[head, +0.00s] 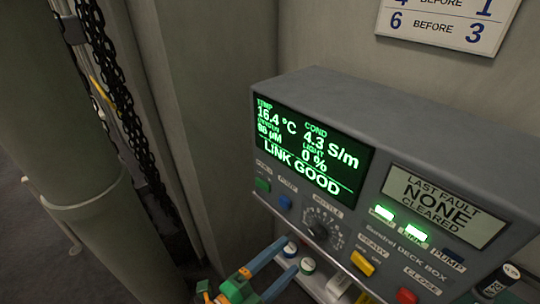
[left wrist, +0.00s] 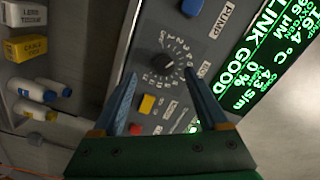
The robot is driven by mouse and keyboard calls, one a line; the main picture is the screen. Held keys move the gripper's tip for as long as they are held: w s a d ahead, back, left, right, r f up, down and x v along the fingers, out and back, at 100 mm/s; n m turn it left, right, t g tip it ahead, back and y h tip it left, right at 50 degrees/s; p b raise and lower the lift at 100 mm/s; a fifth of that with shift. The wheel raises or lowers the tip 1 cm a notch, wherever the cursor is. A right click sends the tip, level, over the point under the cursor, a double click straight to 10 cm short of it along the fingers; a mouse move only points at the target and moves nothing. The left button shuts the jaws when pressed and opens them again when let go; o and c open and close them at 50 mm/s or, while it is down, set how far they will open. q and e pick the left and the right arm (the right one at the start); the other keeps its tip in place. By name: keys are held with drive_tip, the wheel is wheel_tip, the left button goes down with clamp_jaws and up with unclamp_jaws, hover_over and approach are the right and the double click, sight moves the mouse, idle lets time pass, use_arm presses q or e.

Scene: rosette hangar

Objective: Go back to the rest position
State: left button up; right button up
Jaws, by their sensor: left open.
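My left gripper (head: 291,255) shows at the bottom of the head view, with blue fingers and a green and orange body. It is in front of the lower left of the grey deck box (head: 400,125). In the left wrist view its two fingers (left wrist: 160,76) are spread apart with nothing held between them. The black rotary knob (left wrist: 162,64) shows between and beyond the fingertips; I cannot tell the gap to the panel. The knob also shows in the head view (head: 317,231). My right gripper is not in view.
The box has a green screen (head: 308,150) reading LINK GOOD, a yellow switch (head: 362,263) and a red button (head: 406,296). Small bottles (head: 307,266) stand on a ledge below it. A thick column (head: 60,130) and hanging chains (head: 115,90) are at left.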

use_arm(q)
drive_tip(key=w+a+f+n+y, duration=0.2)
drive_tip(key=a+f+n+y, duration=0.1)
drive_tip(key=f, duration=0.3)
drive_tip(key=w+a+f+n+y, duration=0.2)
drive_tip(key=a+f+n, duration=0.15)
drive_tip(key=f, duration=0.35)
drive_tip(key=s+a+f+n+g+y, duration=0.1)
drive_tip(key=s+a+f+n+y, duration=0.15)
drive_tip(key=a+f, duration=0.35)
drive_tip(key=s+a+f+n+g+y, duration=0.2)
drive_tip(key=a+f+n+y, duration=0.15)
drive_tip(key=f, duration=0.55)
drive_tip(key=s+a+f+n+g, duration=0.2)
drive_tip(key=s+f, duration=0.2)
drive_tip(key=s, duration=0.4)
drive_tip(key=s+a+f+n+g+y, duration=0.1)
drive_tip(key=s+a+f+n+g, duration=0.2)
drive_tip(key=s, duration=0.6)
drive_tip(key=s+a+f+n+g+y, duration=0.1)
drive_tip(key=s+a+f+n+g, duration=0.1)
drive_tip(key=s+f, duration=0.4)
drive_tip(key=s, duration=0.3)
drive_tip(key=shift+a+f+n, duration=0.2)
drive_tip(key=shift+a+n, duration=0.15)
drive_tip(key=shift+w+d, duration=0.1)
